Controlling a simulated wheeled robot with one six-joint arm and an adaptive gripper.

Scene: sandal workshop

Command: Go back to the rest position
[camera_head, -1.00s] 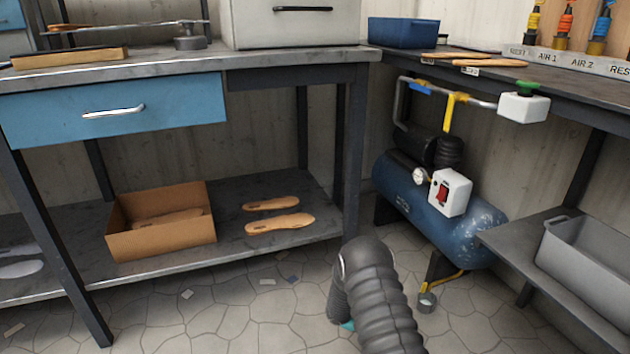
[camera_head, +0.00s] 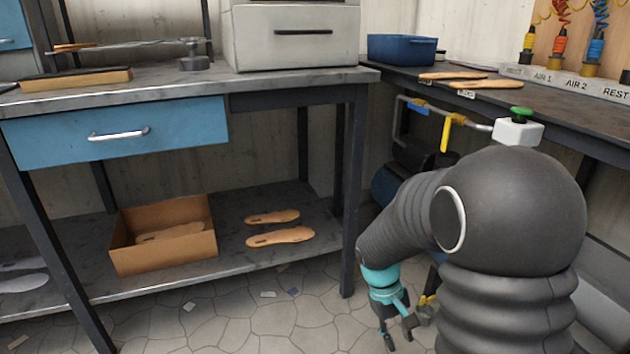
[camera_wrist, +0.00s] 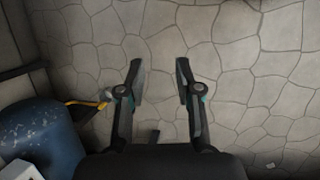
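My gripper (camera_head: 400,338) hangs low over the floor, right of the left workbench's leg, at the end of my dark, ribbed arm. In the wrist view my gripper (camera_wrist: 163,82) has its two fingers apart, with only stone floor between them. It is open and empty. My arm hides much of the blue compressor (camera_head: 385,185) in the head view. The compressor's blue tank (camera_wrist: 40,140) also shows at the lower left of the wrist view.
The left workbench (camera_head: 290,82) has a blue drawer (camera_head: 180,125). A cardboard box (camera_head: 165,258) and two loose insoles (camera_head: 280,237) lie on its lower shelf. The floor (camera_head: 240,320) in front is clear apart from small scraps.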

